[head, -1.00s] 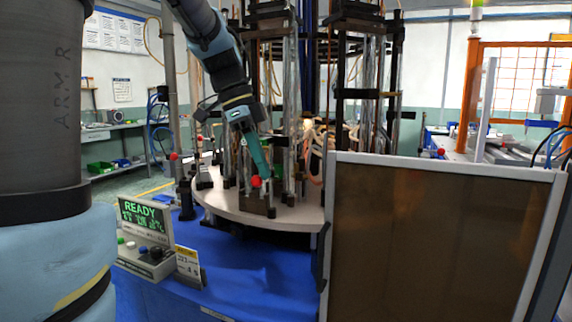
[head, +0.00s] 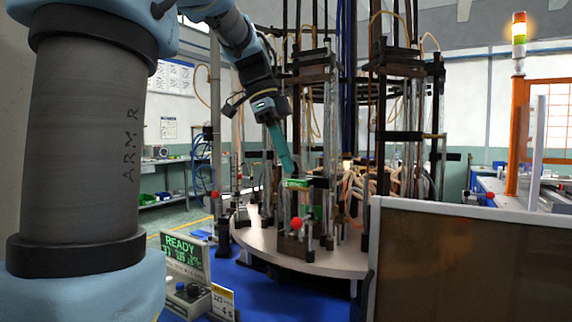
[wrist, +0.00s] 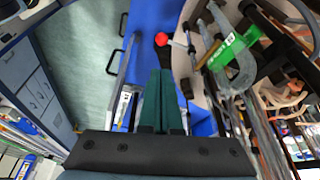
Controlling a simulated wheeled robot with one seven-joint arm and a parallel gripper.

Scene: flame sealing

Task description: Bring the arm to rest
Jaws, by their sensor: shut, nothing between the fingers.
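My gripper (head: 288,168) has long teal fingers and hangs from my arm, pointing down, in front of the round machine table (head: 300,258). Its fingers lie side by side, shut and empty, in the wrist view (wrist: 160,74). A red ball knob (head: 296,223) is below the fingertips in the head view. It also shows beyond the tips in the wrist view (wrist: 162,40), apart from them. A green part (head: 297,184) is close by the fingertips in the head view; whether they touch is unclear there. In the wrist view a green part (wrist: 226,52) is right of the fingers, apart from them.
Tall machine columns (head: 398,110) stand on the round table behind my gripper. A brown framed panel (head: 470,260) blocks the right front. A READY display (head: 184,255) stands at the lower left on blue covering. A stack light (head: 518,42) rises at right.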

